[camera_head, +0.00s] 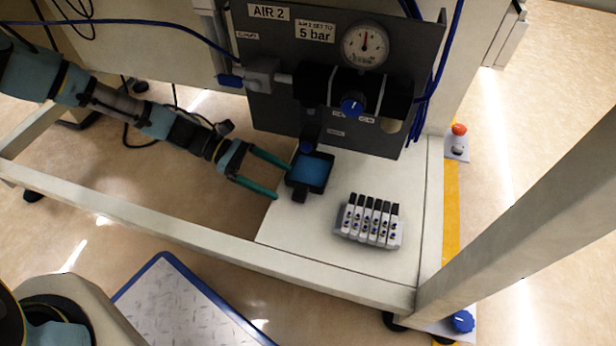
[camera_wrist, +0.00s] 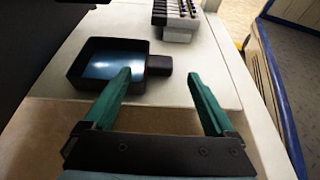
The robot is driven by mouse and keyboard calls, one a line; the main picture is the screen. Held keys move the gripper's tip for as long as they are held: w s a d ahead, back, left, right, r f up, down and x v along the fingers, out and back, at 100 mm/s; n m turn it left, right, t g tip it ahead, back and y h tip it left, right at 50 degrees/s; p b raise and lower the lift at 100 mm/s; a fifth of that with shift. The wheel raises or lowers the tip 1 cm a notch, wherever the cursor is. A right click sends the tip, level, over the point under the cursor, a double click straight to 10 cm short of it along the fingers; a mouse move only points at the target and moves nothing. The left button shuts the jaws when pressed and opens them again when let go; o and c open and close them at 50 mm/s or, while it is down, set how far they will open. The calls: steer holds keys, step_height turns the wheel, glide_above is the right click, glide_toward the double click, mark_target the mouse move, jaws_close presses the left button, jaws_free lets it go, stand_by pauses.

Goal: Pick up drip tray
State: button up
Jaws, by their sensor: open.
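The drip tray (camera_head: 311,171) is a small black square tray with blue liquid or a blue floor in it and a short black handle. It sits on the white shelf below the air panel, its handle toward the front of the shelf. The wrist view shows the tray (camera_wrist: 84,62) at upper left, its handle pointing right. My gripper (camera_head: 284,178) is open and empty, its green fingers pointing at the tray from the left. In the wrist view my gripper (camera_wrist: 160,85) has its left fingertip overlapping the tray's near edge and the handle between the fingers' lines; contact cannot be told.
A valve block (camera_head: 368,220) with several white valves stands right of the tray; it also shows in the wrist view (camera_wrist: 178,18). The dark air panel (camera_head: 270,100) with a gauge (camera_head: 365,46) and regulator rises behind. A frame rail (camera_head: 180,220) runs along the front.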

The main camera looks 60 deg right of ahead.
mark_target(300, 191)
steer(key=b+x, duration=0.2)
steer(key=x, duration=0.3)
steer(key=shift+b, duration=0.4)
steer(key=shift+s+d, duration=0.1)
steer(key=shift+s, duration=0.15)
steer(key=shift+c, duration=0.2)
jaws_close()
